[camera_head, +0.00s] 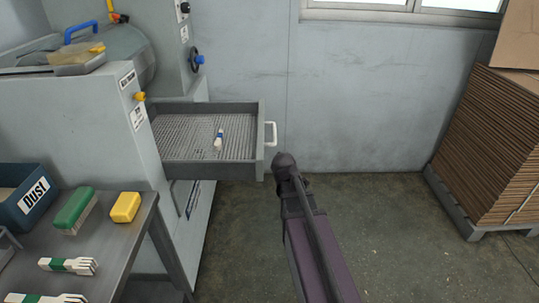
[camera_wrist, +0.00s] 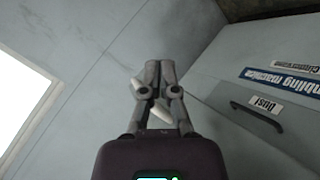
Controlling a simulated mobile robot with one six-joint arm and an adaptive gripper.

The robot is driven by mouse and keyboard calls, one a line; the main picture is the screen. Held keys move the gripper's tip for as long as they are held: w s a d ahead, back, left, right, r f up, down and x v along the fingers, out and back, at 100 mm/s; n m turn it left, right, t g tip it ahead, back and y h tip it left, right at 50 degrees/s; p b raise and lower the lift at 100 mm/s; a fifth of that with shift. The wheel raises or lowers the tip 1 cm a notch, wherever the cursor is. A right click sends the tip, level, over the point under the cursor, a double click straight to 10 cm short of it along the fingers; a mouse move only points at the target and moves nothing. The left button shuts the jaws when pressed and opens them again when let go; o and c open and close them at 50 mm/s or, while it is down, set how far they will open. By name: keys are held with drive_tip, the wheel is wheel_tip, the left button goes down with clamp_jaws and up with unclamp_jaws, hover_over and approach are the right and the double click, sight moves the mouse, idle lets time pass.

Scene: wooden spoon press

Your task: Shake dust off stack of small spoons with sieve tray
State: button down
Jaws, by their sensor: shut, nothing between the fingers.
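The grey sieve tray (camera_head: 262,120) is pulled out of the machine like a drawer, with a slatted bottom. A small spoon stack (camera_head: 219,140) with a blue band lies in it, right of centre. A white handle (camera_head: 270,134) is on the tray's right side. My gripper (camera_wrist: 154,66) is shut in the wrist view. Small pale pieces show behind and between its finger links; I cannot tell what they are. In the head view, the dark end of my arm (camera_head: 285,162) is just right of and below the handle, seemingly apart from it.
A metal table (camera_head: 103,239) at lower left holds a blue DUST bin (camera_head: 36,195), a green brush (camera_head: 74,208), a yellow block (camera_head: 125,207) and green-banded bundles (camera_head: 68,265). A cardboard stack (camera_head: 493,150) stands at right. The floor between is clear. A dust drawer handle (camera_wrist: 257,117) shows in the wrist view.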

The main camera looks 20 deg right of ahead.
drive_tip(key=w+d+r+n+t+y+b, duration=0.25)
drive_tip(key=w+r+n+t+y, duration=0.3)
drive_tip(key=n, duration=0.55)
drive_tip(key=w+d+r+n+t+y+b, duration=0.25)
drive_tip(key=w+r+n+t+y, duration=0.35)
drive_tip(key=n, duration=0.5)
drive_tip(key=s+d+f+n+g+y+b, duration=0.1)
drive_tip(key=s+f+n+g+y, duration=0.3)
drive_tip(key=n+g, duration=0.4)
drive_tip(key=s+d+f+n+g+y+b, duration=0.1)
drive_tip(key=s+f+n+g+y, duration=0.3)
drive_tip(key=n, duration=1.1)
drive_tip(key=s+d+g+y, duration=0.1)
drive_tip(key=s+g+y, duration=0.1)
drive_tip(key=s+g, duration=0.1)
drive_tip(key=shift+s+f+g+y, duration=0.35)
drive_tip(key=shift+f+g, duration=0.05)
drive_tip(key=shift+g, duration=0.05)
drive_tip(key=x, duration=1.3)
drive_tip(key=shift+a, duration=0.35)
drive_tip(key=shift+w, duration=0.15)
